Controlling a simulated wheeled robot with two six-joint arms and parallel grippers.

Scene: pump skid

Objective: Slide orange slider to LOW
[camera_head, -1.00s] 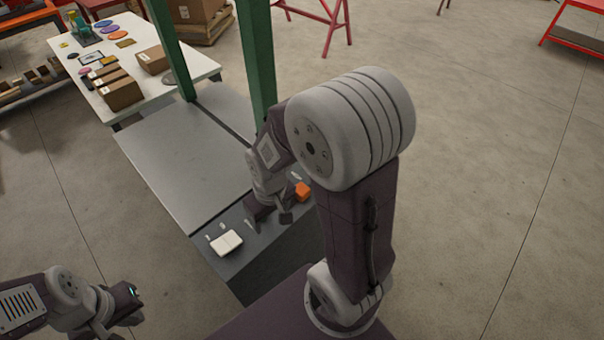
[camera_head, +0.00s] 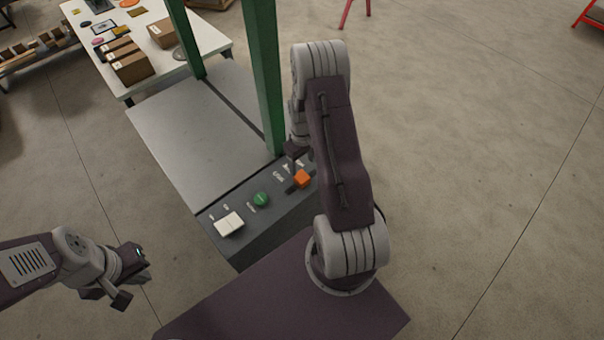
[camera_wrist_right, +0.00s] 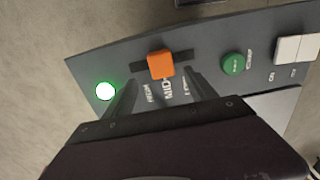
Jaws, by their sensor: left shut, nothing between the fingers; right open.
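The orange slider (camera_head: 302,179) is a block in a dark slot on the grey control panel (camera_head: 240,247). In the right wrist view the orange slider (camera_wrist_right: 161,65) stands near the slot's middle, in line with the MID label; HIGH is left of it and a partly hidden label is right. My right gripper (camera_wrist_right: 164,84) is open, with its fingers spread to either side below the slider and nothing between them. In the head view the right gripper (camera_head: 294,154) is partly hidden by my arm. My left gripper (camera_head: 134,279) is shut and empty, left of the panel.
A green button (camera_wrist_right: 233,64) and a white rocker switch (camera_wrist_right: 295,48) sit right of the slider in the wrist view. A lit green lamp (camera_wrist_right: 105,91) is by the left finger. A green post (camera_head: 262,75) rises behind the panel. A white table (camera_head: 205,35) holds boxes.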

